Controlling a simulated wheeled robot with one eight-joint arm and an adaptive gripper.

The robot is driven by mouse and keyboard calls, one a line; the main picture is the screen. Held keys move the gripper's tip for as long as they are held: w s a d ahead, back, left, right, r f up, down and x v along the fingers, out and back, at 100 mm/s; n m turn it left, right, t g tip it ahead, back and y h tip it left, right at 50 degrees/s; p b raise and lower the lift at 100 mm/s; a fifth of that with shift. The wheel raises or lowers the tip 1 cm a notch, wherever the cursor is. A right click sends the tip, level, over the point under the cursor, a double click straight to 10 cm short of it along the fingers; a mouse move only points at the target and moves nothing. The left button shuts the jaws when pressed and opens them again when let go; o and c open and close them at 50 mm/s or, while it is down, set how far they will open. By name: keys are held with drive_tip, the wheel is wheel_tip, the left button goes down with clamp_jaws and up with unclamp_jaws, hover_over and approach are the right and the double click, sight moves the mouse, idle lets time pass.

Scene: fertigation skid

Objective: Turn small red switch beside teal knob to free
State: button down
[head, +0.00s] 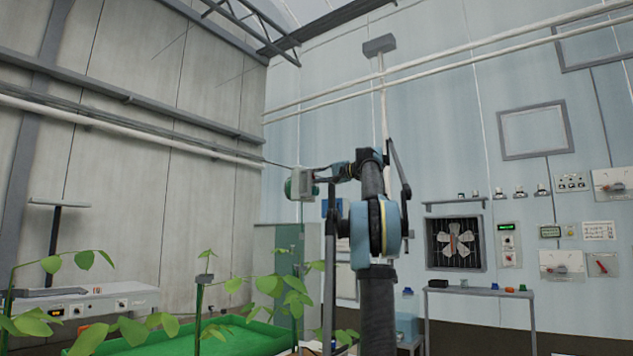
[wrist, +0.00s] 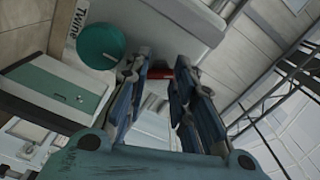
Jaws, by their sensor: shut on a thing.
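The teal knob (wrist: 100,46) is a round disc on a pale grey box (wrist: 180,22) in the wrist view. The small red switch (wrist: 184,73) shows beside the knob, between and partly behind my fingertips. My gripper (wrist: 162,74) is shut on the red switch, with a finger on either side of it; the fingers hide much of it, so its setting cannot be read. In the head view, my gripper (head: 322,175) reaches left to the grey box (head: 304,182), where the teal knob (head: 289,187) shows at its left side. The switch is hidden there.
A label reading "Twine" (wrist: 72,24) is near the knob. Below the box stands a grey-green cabinet (head: 275,240). Plants rise from a green tray (head: 190,343) at lower left. A fan (head: 455,243) and several wall panels are on the right. The space around the box is open.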

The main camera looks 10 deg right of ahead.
drive_tip(key=n, duration=0.5)
drive_tip(key=shift+w+d, duration=0.1)
drive_tip(key=shift+w, duration=0.05)
drive_tip(key=c, duration=2.2)
unclamp_jaws()
drive_tip(key=shift+c, duration=0.2)
drive_tip(key=o, duration=0.6)
drive_tip(key=shift+o, duration=0.2)
drive_tip(key=v, duration=1.2)
